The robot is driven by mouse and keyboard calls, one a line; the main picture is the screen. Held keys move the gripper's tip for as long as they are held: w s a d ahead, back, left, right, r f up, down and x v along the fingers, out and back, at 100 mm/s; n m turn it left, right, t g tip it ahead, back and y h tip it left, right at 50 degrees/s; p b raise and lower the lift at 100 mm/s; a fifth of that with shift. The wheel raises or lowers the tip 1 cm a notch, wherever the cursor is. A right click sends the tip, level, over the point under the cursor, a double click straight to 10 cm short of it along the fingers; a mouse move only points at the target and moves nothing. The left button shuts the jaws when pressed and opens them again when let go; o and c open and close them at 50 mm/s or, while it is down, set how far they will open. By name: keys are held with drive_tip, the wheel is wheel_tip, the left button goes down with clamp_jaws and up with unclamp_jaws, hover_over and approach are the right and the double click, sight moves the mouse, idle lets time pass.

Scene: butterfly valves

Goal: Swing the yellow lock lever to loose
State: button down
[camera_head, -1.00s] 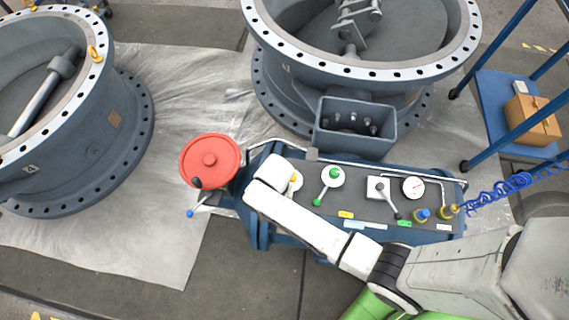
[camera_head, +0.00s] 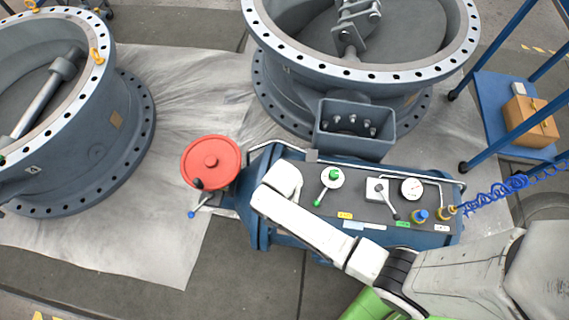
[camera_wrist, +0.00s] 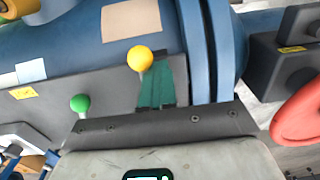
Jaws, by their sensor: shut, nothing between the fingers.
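The yellow lock lever's ball knob (camera_wrist: 140,58) shows in the wrist view, above a grey panel. The rest of the lever is hidden there. In the head view the lever is covered by my white wrist. My gripper (camera_wrist: 157,62) shows in the wrist view as teal fingers closed together, their tips close beside the right of the yellow knob. I cannot tell whether they touch it. The fingers themselves are hidden in the head view.
A green-knobbed lever (camera_head: 325,188) stands right of my wrist, with a gauge (camera_head: 412,189) farther right. A red handwheel (camera_head: 211,161) is at the left end of the blue actuator (camera_head: 260,215). A grey open box (camera_head: 355,125) stands behind.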

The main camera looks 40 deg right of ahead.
drive_tip(key=shift+s+d+f, duration=0.2)
drive_tip(key=shift+s, duration=0.2)
drive_tip(key=shift+s+d+f, duration=0.15)
drive_tip(key=shift+s+d, duration=0.05)
drive_tip(key=shift+s, duration=0.2)
drive_tip(key=shift+s+d+p, duration=0.35)
drive_tip(key=shift+s+p, duration=0.05)
drive_tip(key=shift+s, duration=0.1)
drive_tip(key=shift+s+d, duration=0.15)
drive_tip(key=shift+s, duration=0.05)
drive_tip(key=shift+s+d+p, duration=0.25)
drive_tip(key=shift+s+p, duration=0.1)
drive_tip(key=shift+p, duration=0.05)
drive_tip(key=shift+s, duration=0.1)
drive_tip(key=shift+s+d, duration=0.2)
drive_tip(key=shift+d, duration=0.1)
drive_tip(key=shift+w+a+r+p, duration=0.1)
drive_tip(key=shift+w+r+p, duration=0.1)
drive_tip(key=shift+r+p, duration=0.8)
drive_tip(key=shift+w+a+r+p, duration=0.1)
drive_tip(key=shift+w+r+p, duration=0.05)
drive_tip(key=shift+r+p, duration=0.8)
drive_tip(key=shift+w+a+r+p, duration=0.1)
drive_tip(key=shift+a+r+p, duration=0.05)
drive_tip(key=shift+r+p, duration=0.8)
drive_tip(key=shift+w+a+r+p, duration=0.1)
drive_tip(key=shift+r+p, duration=0.7)
drive_tip(key=shift+p, duration=0.1)
